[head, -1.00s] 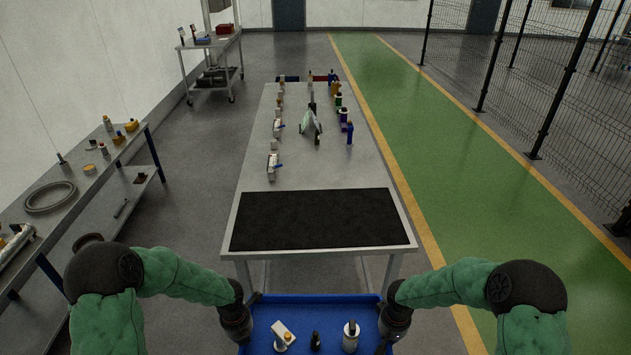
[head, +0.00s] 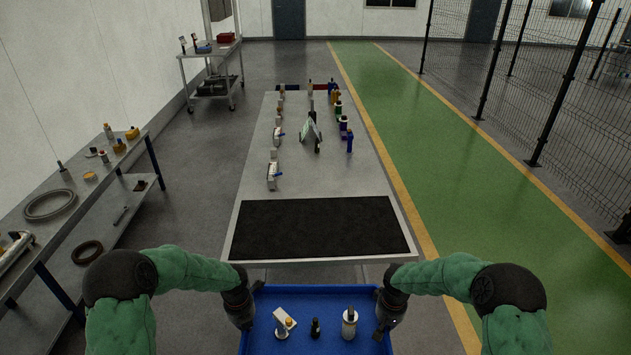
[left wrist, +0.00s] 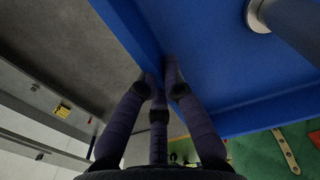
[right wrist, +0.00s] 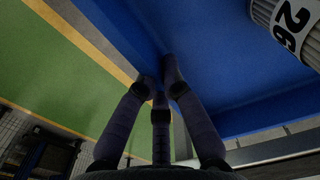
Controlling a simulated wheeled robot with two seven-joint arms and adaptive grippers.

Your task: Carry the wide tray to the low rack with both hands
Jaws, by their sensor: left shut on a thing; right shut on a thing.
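The wide blue tray (head: 320,296) is at the bottom of the head view, in front of the long table. My left gripper (head: 248,318) is shut on its left wall, also seen in the left wrist view (left wrist: 160,80). My right gripper (head: 384,322) is shut on its right wall, also seen in the right wrist view (right wrist: 160,82). The tray carries a pale block with an orange-topped piece (head: 283,322), a small black bottle (head: 315,328) and a white cylinder (head: 349,323). I cannot tell which structure is the low rack.
The long table (head: 230,235) ahead has a bare black mat (head: 315,228) at its near end and several small items beyond. A two-level shelf bench (head: 115,165) stands left. Green floor (head: 450,190) lies clear at right, beside a mesh fence (head: 560,90).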

